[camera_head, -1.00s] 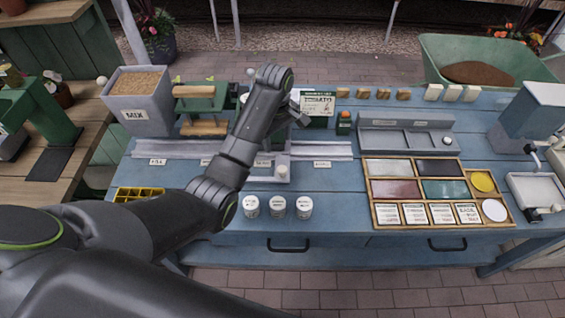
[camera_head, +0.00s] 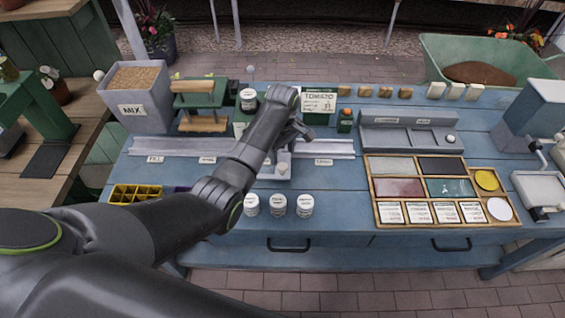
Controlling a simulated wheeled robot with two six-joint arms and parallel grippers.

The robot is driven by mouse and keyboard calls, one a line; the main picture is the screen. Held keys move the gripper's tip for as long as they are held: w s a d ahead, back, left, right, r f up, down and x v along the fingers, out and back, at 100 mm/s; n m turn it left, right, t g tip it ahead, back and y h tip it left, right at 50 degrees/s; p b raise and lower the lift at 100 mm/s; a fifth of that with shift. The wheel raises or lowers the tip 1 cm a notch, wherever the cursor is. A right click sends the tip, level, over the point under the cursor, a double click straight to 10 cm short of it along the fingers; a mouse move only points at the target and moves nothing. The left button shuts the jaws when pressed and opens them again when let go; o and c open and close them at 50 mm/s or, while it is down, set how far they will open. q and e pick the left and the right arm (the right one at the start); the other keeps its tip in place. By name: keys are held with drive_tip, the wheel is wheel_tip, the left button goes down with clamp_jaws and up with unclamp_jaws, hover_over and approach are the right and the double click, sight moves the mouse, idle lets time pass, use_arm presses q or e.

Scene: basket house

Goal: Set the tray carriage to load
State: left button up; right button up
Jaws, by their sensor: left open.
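The tray carriage (camera_head: 272,172) is a small grey piece with a pale round knob (camera_head: 284,167). It sits across the grey rail (camera_head: 185,145) on the blue bench, right of the rail's middle. My left arm covers much of it. Small white labels line the front of the rail; the left one (camera_head: 155,159) seems to read FILL, and the right one (camera_head: 323,161) is too small to read surely. My left gripper (camera_head: 296,137) is open, pointing down just behind and above the knob, with no clear contact. My right gripper is out of view.
Several white-lidded pots (camera_head: 278,205) stand in front of the rail. A yellow seedling tray (camera_head: 135,193) is at the left. A TOMATO card (camera_head: 318,101) and a small green box (camera_head: 345,121) stand behind the rail. A wooden sorting tray (camera_head: 440,190) lies to the right.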

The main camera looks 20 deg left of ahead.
sight(283, 166)
use_arm(q)
wheel_tip(283, 166, down, 6)
drive_tip(key=shift+r, duration=0.1)
idle(0.4)
clamp_jaws()
